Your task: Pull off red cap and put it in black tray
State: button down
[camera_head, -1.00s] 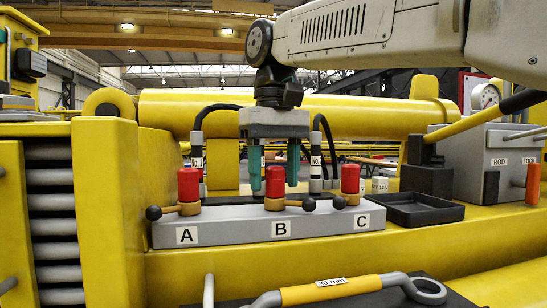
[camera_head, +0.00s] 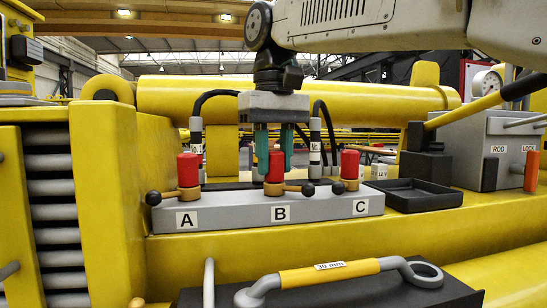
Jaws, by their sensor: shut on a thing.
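Three red caps stand upright on a grey valve block marked A, B and C: the cap at A (camera_head: 188,170), the cap at B (camera_head: 275,168) and the cap at C (camera_head: 349,164). Each sits over a brass-coloured base with a black-knobbed lever. My gripper (camera_head: 274,160) points down at B, its green fingers shut on the B cap, which still stands on its base. The black tray (camera_head: 408,206) lies to the right of the block and looks empty.
A yellow-gripped handle (camera_head: 330,273) lies in front.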

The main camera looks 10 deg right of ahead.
aim_at(274, 151)
jog(key=shift+r, duration=0.2)
jog(key=shift+r, duration=2.2)
